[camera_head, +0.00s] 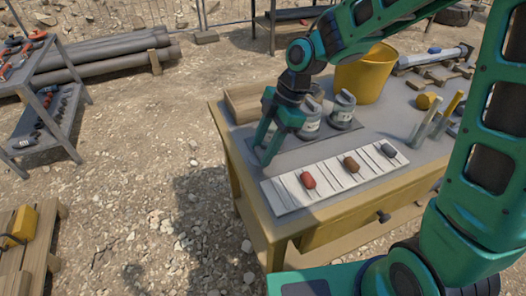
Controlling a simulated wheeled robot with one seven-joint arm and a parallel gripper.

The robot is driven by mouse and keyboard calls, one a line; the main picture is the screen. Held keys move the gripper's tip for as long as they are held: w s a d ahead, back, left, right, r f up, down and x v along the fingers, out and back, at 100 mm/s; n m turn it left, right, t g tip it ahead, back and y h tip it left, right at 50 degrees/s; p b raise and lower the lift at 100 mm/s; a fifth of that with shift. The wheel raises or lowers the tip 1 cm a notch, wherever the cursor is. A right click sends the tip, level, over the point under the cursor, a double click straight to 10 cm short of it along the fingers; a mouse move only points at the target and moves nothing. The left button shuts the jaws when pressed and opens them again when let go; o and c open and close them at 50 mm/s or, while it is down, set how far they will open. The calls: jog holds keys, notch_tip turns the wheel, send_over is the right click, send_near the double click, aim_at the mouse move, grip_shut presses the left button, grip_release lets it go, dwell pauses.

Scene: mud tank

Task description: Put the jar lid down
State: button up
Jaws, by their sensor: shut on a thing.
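My teal gripper (264,152) points down low over the left part of the workbench (233,155), near its left edge. Its fingers are spread around something that they hide; the jar lid itself cannot be made out clearly. My gripper partly covers the left jar.
A white marked board (329,185) with several small coloured pieces lies along the front of the bench. A wooden box (241,104) is behind my gripper, and a yellow bucket (365,75) stands at the back.

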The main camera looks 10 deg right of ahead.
jog(key=shift+f, duration=1.05)
jog(key=o, duration=1.3)
jog(key=shift+f, duration=0.1)
jog(key=v, duration=1.2)
